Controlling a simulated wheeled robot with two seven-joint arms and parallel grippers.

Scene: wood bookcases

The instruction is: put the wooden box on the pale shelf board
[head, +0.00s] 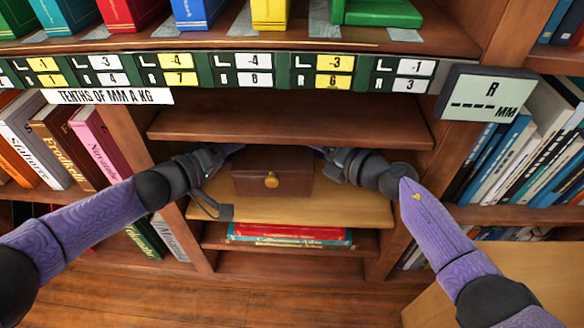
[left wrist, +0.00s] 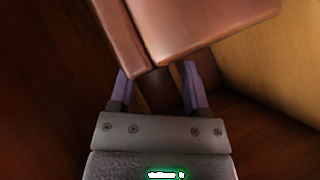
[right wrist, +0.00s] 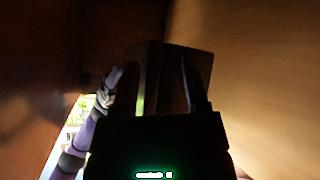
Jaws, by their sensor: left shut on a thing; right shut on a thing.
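The wooden box (head: 260,165), dark brown with a round brass knob, is inside the middle bay between my two grippers. It is over the pale shelf board (head: 345,208); I cannot tell whether its underside touches the board. My left gripper (head: 236,150) is shut on the box's left side, and its fingers reach the box (left wrist: 200,28) in the left wrist view. My right gripper (head: 322,152) is shut on the right side. The right wrist view is dark, with the box (right wrist: 150,62) between the fingers. The exact finger contacts are hidden.
A brown shelf (head: 290,118) is close above the box. Red and teal books (head: 290,234) lie on a lower shelf. Upright side panels bound the bay, with rows of books beyond. A display panel (head: 487,93) reads dashes and MM at the upper right.

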